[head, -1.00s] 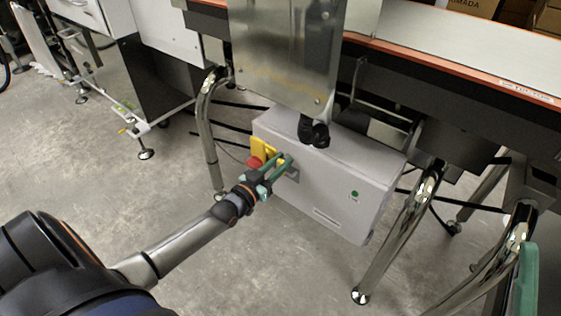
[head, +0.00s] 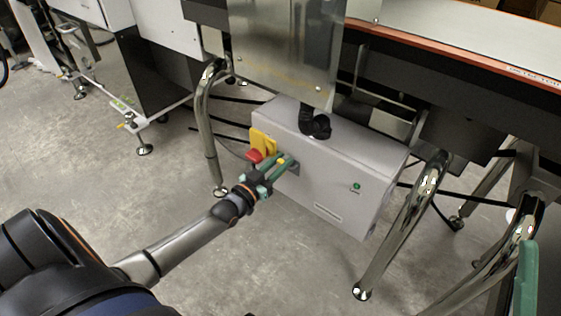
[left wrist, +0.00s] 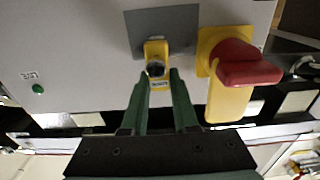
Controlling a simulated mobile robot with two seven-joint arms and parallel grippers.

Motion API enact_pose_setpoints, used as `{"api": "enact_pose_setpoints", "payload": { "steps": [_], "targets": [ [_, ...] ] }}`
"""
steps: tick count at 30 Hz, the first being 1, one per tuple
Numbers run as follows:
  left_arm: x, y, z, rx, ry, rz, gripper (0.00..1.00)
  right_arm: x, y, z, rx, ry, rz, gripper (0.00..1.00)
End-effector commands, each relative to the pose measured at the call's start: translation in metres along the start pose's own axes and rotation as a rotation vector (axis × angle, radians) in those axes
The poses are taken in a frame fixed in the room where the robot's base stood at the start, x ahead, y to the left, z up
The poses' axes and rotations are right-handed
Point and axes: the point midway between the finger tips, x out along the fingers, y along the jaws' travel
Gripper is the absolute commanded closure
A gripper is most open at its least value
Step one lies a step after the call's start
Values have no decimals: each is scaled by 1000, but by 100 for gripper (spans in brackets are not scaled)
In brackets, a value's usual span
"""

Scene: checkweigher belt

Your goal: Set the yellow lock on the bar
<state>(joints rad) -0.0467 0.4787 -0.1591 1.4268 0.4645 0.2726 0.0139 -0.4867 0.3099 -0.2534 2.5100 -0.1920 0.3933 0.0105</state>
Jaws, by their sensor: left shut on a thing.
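The yellow lock (left wrist: 156,50) is between the fingertips of my left gripper (left wrist: 159,78), which is shut on it; the lock has a dark round part and a small pale label. It also shows as a small yellow patch in the head view (head: 281,161). Behind it is a dark grey plate (left wrist: 178,22) on the light grey box (head: 325,175). I cannot make out the bar or whether the lock touches it. One green finger of my right gripper (head: 526,278) shows at the right edge of the head view; its opening is hidden.
Close beside the lock are a red switch handle (left wrist: 245,65) and its yellow plate (left wrist: 212,45). The box has a green button (head: 356,187). Chrome legs (head: 400,230) stand by the box under the conveyor (head: 455,85). Open floor lies in front.

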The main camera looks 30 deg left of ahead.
Motion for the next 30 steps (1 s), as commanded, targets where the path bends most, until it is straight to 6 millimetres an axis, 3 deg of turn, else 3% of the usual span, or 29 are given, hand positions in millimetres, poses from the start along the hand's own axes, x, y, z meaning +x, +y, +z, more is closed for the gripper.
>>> {"api": "enact_pose_setpoints", "payload": {
  "steps": [6, 7, 16, 28, 30],
  "targets": [
    [0, 0, 7, 0, 2, 0, 100, -4, -2, 4, 0, 0, 0, 50],
    [0, 0, 7, 0, 3, 0, 71, -4, -2, 4, 0, -1, 0, 50],
    [0, 0, 6, 0, 2, 0, 38, -4, -2, 4, 0, -1, 0, 50],
    [0, 0, 7, 0, -1, 0, 37, -4, -6, 7, -20, -18, -13, 50],
    [-11, 0, 5, 0, -4, 0, 37, 2, -4, 2, -16, -22, -12, 50]
  ]
}}
